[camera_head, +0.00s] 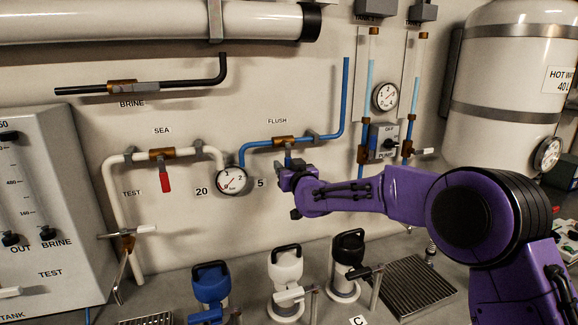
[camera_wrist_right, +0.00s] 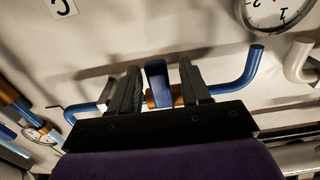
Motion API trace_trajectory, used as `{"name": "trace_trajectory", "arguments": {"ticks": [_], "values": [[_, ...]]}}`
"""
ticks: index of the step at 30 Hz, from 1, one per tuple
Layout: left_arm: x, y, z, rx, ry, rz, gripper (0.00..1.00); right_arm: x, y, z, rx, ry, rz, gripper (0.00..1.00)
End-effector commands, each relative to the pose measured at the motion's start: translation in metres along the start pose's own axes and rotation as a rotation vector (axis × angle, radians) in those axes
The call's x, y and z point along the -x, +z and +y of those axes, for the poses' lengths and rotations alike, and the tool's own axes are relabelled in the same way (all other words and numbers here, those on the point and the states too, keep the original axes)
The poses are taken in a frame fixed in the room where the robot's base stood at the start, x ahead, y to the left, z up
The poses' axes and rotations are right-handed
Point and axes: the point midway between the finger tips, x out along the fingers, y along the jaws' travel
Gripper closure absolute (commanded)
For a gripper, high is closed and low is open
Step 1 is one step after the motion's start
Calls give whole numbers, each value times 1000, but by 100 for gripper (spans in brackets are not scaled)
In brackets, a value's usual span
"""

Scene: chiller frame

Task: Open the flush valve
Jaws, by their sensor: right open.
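The flush valve is a brass body (camera_head: 284,141) on a blue pipe under the FLUSH label. Its blue handle (camera_head: 288,160) hangs down from the body, its lower part hidden by my right gripper (camera_head: 289,184). In the right wrist view the blue handle (camera_wrist_right: 157,82) stands between the two black fingers of my right gripper (camera_wrist_right: 158,66), with a gap visible on either side. The fingers are open. The brass body (camera_wrist_right: 158,98) shows behind them. My left gripper is not in view.
A round gauge (camera_head: 232,181) sits just left of my gripper. The SEA valve (camera_head: 162,154) with a red handle (camera_head: 165,182) is further left. Blue (camera_head: 210,283), white (camera_head: 286,268) and black (camera_head: 348,252) handled items stand on the counter below.

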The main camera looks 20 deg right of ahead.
Motion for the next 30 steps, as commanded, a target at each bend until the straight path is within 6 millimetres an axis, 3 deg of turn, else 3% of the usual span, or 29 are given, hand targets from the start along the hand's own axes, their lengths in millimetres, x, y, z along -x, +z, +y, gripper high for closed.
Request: {"name": "trace_trajectory", "arguments": {"ticks": [1, 5, 17, 30], "values": [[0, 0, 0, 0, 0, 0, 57, 0, 0, 0, 0, 0, 0, 60], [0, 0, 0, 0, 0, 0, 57, 0, 0, 1, 0, 1, 0, 100], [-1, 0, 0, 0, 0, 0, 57, 1, 0, 4, 46, 2, 1, 100], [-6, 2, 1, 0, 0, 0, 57, -2, -4, 28, 377, 9, -1, 100]]}}
